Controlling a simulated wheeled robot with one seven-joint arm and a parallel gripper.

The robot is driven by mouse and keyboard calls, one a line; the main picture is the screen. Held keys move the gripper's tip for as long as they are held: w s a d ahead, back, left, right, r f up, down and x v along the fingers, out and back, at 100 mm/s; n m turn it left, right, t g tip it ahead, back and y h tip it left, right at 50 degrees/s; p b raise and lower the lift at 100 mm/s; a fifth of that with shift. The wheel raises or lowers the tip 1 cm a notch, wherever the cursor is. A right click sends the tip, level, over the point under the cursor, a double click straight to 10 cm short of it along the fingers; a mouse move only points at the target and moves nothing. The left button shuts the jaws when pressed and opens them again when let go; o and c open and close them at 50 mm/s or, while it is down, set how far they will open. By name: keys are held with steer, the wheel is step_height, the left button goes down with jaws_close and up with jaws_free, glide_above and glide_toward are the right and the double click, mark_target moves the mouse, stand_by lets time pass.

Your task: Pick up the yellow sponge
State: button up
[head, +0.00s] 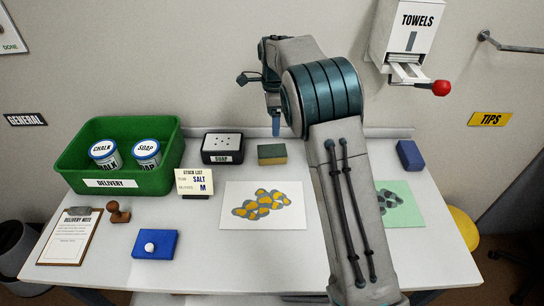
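The sponge (272,150) lies at the back of the white bench, just right of the black soap box. It is a small block with a dark green part and a dull yellow part. My gripper (276,127) points down above the sponge's back edge in the picture, seemingly apart from it. The gripper is seen side-on and small, with the arm beside it. I cannot tell whether its fingers are open or shut. Nothing shows held in it.
A green delivery crate (111,183) with two tins stands left. A black soap box (222,148) and stock list card (194,182) are near the sponge. A blue block (410,155) lies right. A patterned sheet (265,222) covers the middle front.

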mark_target(272, 149)
step_height(272, 149, down, 8)
steer(key=shift+f, duration=0.1)
steer(key=shift+a+f+p, duration=0.15)
steer(key=shift+f+p, duration=0.2)
steer(key=shift+f, duration=1)
steer(key=shift+a+f+p, duration=0.15)
steer(key=shift+f+p, duration=0.15)
steer(key=shift+f, duration=1)
steer(key=shift+c, duration=0.3)
steer(key=c, duration=1)
